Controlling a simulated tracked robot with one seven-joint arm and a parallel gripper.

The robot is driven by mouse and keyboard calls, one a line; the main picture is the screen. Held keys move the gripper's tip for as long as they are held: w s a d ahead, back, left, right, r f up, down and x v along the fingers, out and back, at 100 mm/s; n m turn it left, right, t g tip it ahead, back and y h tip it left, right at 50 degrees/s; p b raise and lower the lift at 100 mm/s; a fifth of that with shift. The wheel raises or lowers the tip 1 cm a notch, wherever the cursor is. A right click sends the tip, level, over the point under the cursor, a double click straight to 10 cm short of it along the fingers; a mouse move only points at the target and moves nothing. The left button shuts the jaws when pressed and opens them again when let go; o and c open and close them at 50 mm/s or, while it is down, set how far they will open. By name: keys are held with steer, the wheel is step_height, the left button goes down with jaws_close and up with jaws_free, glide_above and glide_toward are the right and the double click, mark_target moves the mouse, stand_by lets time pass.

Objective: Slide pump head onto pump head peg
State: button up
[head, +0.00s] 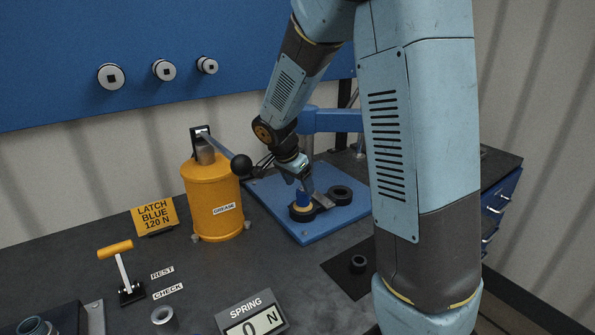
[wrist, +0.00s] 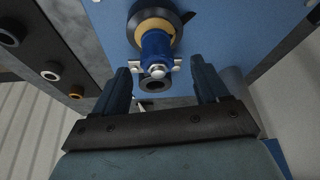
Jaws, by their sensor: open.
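A blue cylinder with a yellow collar and dark base (head: 303,203) stands on a blue board (head: 318,229); I cannot tell for certain whether this is the pump head or its peg. A black ring (head: 341,195) lies to its right. My gripper (head: 302,182) is just above the blue cylinder. In the wrist view my gripper (wrist: 160,75) is open, with one finger on each side of the view. The blue cylinder (wrist: 157,48), with its metal tip, shows between and beyond the fingertips. I see no contact with it.
An orange grease canister (head: 211,200) with a ball-ended lever (head: 228,155) stands left of my gripper. A blue post arm (head: 330,121) is behind it. Round fittings (head: 164,70) line the blue wall panel. A T-handle (head: 116,250) and spring display (head: 250,317) stand at the front left.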

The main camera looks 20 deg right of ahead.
mark_target(301, 189)
steer(key=shift+x, duration=2.25)
steer(key=shift+c, duration=0.2)
steer(key=c, duration=1.2)
